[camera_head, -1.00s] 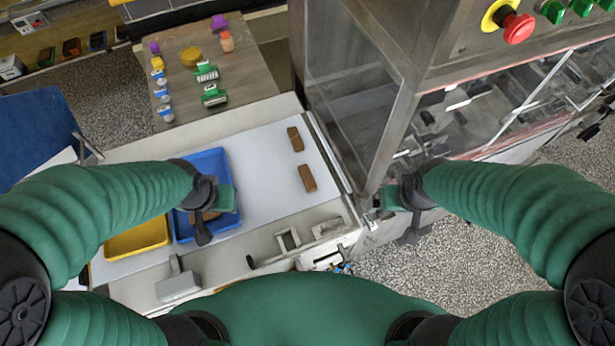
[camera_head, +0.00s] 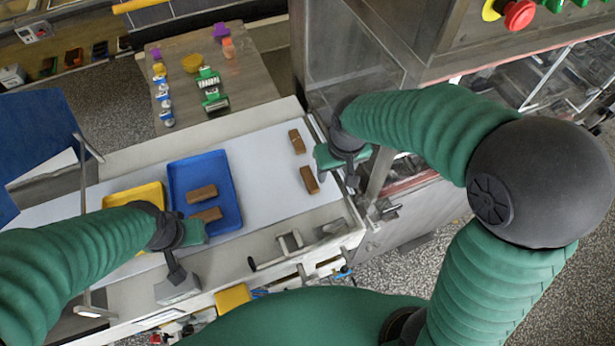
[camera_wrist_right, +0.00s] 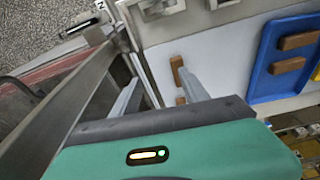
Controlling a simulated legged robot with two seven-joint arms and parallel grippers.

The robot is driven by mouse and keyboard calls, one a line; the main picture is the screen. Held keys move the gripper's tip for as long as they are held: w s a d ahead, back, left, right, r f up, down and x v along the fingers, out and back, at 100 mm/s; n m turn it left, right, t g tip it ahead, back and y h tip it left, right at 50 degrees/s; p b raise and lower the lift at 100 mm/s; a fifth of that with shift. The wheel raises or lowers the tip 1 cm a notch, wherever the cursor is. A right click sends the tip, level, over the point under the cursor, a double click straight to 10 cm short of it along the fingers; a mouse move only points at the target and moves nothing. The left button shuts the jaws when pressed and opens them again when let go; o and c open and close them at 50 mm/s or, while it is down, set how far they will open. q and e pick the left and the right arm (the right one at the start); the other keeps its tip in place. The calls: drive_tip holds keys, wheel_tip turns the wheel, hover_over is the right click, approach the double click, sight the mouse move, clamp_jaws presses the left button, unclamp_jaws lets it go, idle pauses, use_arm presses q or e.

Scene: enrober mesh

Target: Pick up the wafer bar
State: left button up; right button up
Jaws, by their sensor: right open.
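Two brown wafer bars lie on the white belt in the head view, a far one (camera_head: 297,141) and a near one (camera_head: 309,180). My right gripper (camera_head: 340,158) is just right of them, over the belt's right edge. The right wrist view shows its two fingers (camera_wrist_right: 160,92) apart with nothing between them. One bar (camera_wrist_right: 177,72) shows beside a fingertip there; the other (camera_wrist_right: 181,101) is partly hidden by that finger. My left gripper (camera_head: 187,236) is at the front edge of the blue tray; its jaws are not clear.
The blue tray (camera_head: 232,208) holds two more bars (camera_head: 201,194). A yellow tray (camera_head: 120,196) stands left of it. The steel machine with a clear guard (camera_head: 345,50) rises close on the right. A side table (camera_head: 250,82) with small items stands behind.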

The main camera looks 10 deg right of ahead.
drive_tip(key=w+a+r+p, duration=0.2)
drive_tip(key=w+a+r, duration=0.2)
drive_tip(key=w+a, duration=0.1)
drive_tip(key=p, duration=0.1)
hover_over(309, 178)
drive_tip(key=shift+n, duration=0.3)
wheel_tip(309, 178, down, 10)
drive_tip(key=shift+s+f, duration=0.15)
drive_tip(key=shift+f, duration=0.1)
drive_tip(key=shift+d+f, duration=0.1)
drive_tip(key=shift+f, duration=0.3)
wheel_tip(309, 178, down, 5)
drive_tip(key=shift+r+p, duration=0.1)
drive_tip(key=shift+p, duration=1.05)
drive_tip(key=shift+f, duration=0.25)
drive_tip(key=c, duration=1.1)
